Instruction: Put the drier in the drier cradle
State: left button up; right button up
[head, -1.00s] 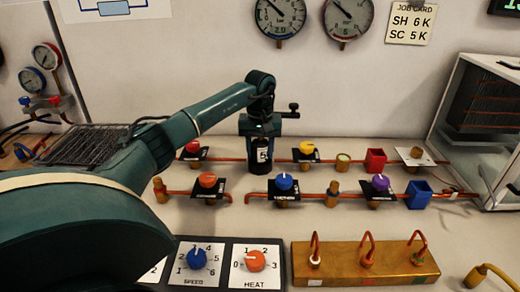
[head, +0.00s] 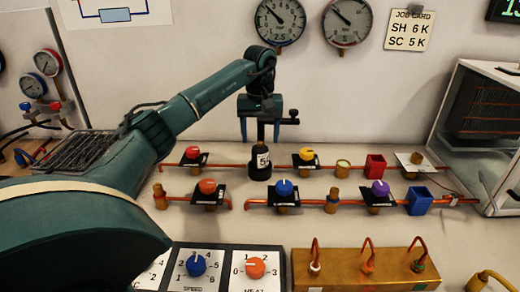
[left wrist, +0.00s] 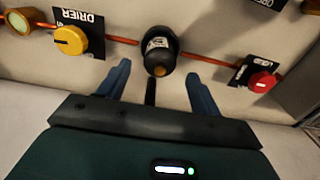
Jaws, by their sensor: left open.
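The drier (head: 261,166) is a black cylinder with a white label marked 5. It stands upright in the back copper line, between the red valve and the yellow valve marked DRIER. In the left wrist view the drier (left wrist: 158,47) shows its brass-coloured tip, with pipe on both sides. I cannot make out the cradle separately; the drier covers that spot. My left gripper (head: 260,132) is open above the drier. Its blue fingers, also in the left wrist view (left wrist: 158,75), are apart from it, with a dark rod between them. My right gripper is not in view.
The yellow valve (head: 306,154) and red valve (head: 193,153) flank the drier. A front pipe row with orange, blue and purple knobs lies nearer. A brass block (head: 365,266) with hooked tubes and a control panel (head: 225,266) are in front. A glass-sided box stands right.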

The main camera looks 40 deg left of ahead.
pick_arm(q)
notch_tip(320, 180, up, 5)
jog(key=shift+f, duration=0.1)
dwell(0.7)
